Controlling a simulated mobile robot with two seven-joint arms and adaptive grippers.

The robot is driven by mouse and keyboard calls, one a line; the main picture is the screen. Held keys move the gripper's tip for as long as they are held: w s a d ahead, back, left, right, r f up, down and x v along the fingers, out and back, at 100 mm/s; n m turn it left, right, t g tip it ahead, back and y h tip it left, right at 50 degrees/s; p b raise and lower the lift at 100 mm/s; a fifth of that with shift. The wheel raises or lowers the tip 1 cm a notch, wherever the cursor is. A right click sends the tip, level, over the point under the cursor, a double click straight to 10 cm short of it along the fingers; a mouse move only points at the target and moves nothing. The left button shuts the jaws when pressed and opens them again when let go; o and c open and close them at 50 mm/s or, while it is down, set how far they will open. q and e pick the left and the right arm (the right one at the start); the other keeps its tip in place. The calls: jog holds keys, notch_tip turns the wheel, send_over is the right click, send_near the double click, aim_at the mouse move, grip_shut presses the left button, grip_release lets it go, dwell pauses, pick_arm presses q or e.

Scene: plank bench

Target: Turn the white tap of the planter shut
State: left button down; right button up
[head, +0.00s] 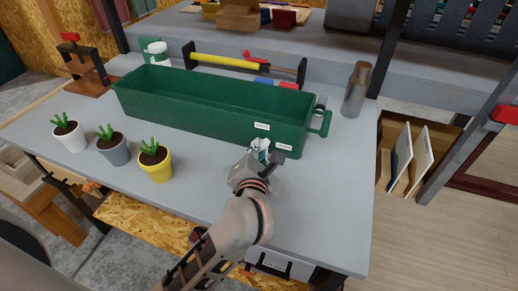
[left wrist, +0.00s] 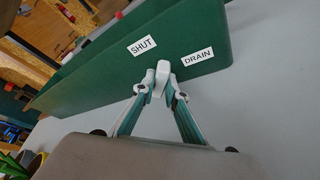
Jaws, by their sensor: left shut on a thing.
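The long green planter (head: 205,103) stands on the grey bench, and its near wall shows in the left wrist view (left wrist: 110,72). Its white tap (left wrist: 162,77) is on that wall, between a SHUT label (left wrist: 144,45) and a DRAIN label (left wrist: 200,56). In the wrist view the tap's lever stands roughly upright, a little below and between the labels. My left gripper (head: 262,151) reaches the planter's right end, with its fingertips (left wrist: 163,90) shut on the tap from both sides. In the head view the gripper mostly hides the tap. My right gripper is not in view.
Three potted plants in white (head: 70,137), grey (head: 115,149) and yellow (head: 155,163) pots stand left on the bench. A metal bottle (head: 356,90) stands behind the planter's right end. A yellow-handled tool (head: 225,61) lies behind. The bench's front right is clear.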

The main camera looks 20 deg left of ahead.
pick_arm(q)
jog(key=shift+a+r+n+g+h, duration=0.15)
jog(key=shift+n+g+h, duration=0.15)
jog(key=shift+n+h, duration=0.55)
jog(key=n, duration=0.1)
jog(key=n+h+b, duration=0.1)
jog(key=n, duration=0.1)
jog(key=shift+a+f+h, duration=0.15)
jog(key=shift+f+h, duration=0.05)
jog(key=shift+h, duration=0.05)
jog(key=shift+n+h+b, duration=0.3)
jog(key=shift+n+b, duration=0.15)
jog(key=shift+b, duration=0.15)
jog(key=shift+a+r, duration=0.1)
jog(key=shift+r, duration=0.1)
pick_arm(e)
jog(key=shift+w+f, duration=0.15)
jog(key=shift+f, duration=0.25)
pick_arm(q)
jog(key=c, duration=2)
grip_release()
jog(key=shift+c, duration=0.2)
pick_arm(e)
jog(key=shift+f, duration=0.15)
